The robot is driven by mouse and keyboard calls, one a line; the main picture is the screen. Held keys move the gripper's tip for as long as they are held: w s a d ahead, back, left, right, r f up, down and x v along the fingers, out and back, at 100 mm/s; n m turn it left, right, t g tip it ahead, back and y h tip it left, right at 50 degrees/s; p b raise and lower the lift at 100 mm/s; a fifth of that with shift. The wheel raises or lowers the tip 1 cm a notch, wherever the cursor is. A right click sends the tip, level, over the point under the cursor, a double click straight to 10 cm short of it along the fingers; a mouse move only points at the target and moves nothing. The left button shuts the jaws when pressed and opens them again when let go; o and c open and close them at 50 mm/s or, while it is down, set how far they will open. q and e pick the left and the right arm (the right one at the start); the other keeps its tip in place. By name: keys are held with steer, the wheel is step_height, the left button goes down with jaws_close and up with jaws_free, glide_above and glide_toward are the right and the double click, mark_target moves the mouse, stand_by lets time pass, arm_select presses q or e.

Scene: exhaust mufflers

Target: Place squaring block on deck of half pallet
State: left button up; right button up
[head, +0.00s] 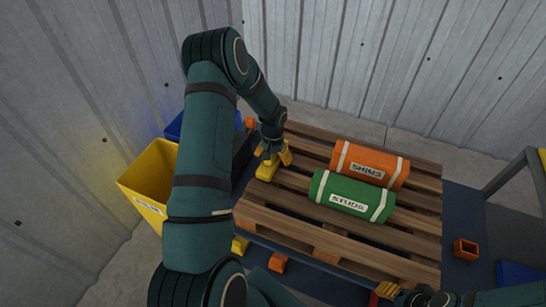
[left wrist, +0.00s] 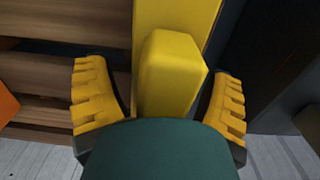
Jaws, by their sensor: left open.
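A yellow squaring block (head: 267,170) sits at the left edge of the wooden half pallet's deck (head: 290,228), below my left gripper (head: 274,154). In the left wrist view the block (left wrist: 172,75) shows a raised part on a flat yellow base. It lies between the two yellow fingers of my left gripper (left wrist: 160,100), which is open with gaps on both sides. The block's underside is hidden. My right gripper (head: 385,293) shows only partly at the bottom edge, low in front of the pallet; its opening is unclear.
An orange roll marked SHIMS (head: 369,166) and a green roll marked STUDS (head: 350,196) lie on the deck. A yellow bin (head: 150,180) stands left of the pallet. Small orange pieces lie around, one a hollow block (head: 466,249) at right. The front deck boards are clear.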

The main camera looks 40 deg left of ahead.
arm_select(q)
step_height(320, 180, up, 12)
steer(key=shift+r+p, duration=0.1)
steer(key=shift+p, duration=0.95)
steer(key=shift+s, duration=0.1)
